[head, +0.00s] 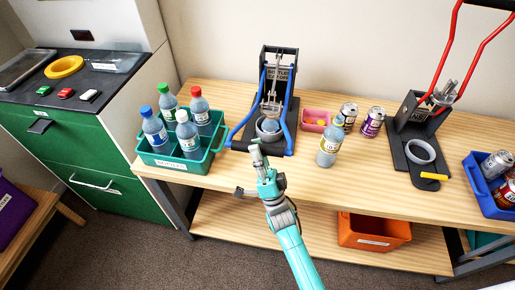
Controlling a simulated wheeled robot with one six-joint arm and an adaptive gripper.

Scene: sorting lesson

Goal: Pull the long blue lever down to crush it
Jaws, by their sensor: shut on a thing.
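The bottle crusher (270,62) stands upright on the wooden table, left of the middle, with a dark frame and a grey plunger. Its long blue lever (291,132) is swung down to the front, with its black crossbar (240,146) low near the table's front edge. My gripper (257,151) is at the middle of this crossbar and shut on it. A grey ring (260,133) sits at the foot of the crusher, under the plunger. Something small and bluish shows inside the ring, too small to make out clearly.
A teal crate (178,166) of capped bottles stands left of the crusher. A pink tray (316,116), a loose bottle (329,146) and two cans (372,122) stand to the right. A can crusher (408,137) with a raised red lever (447,48) is farther right.

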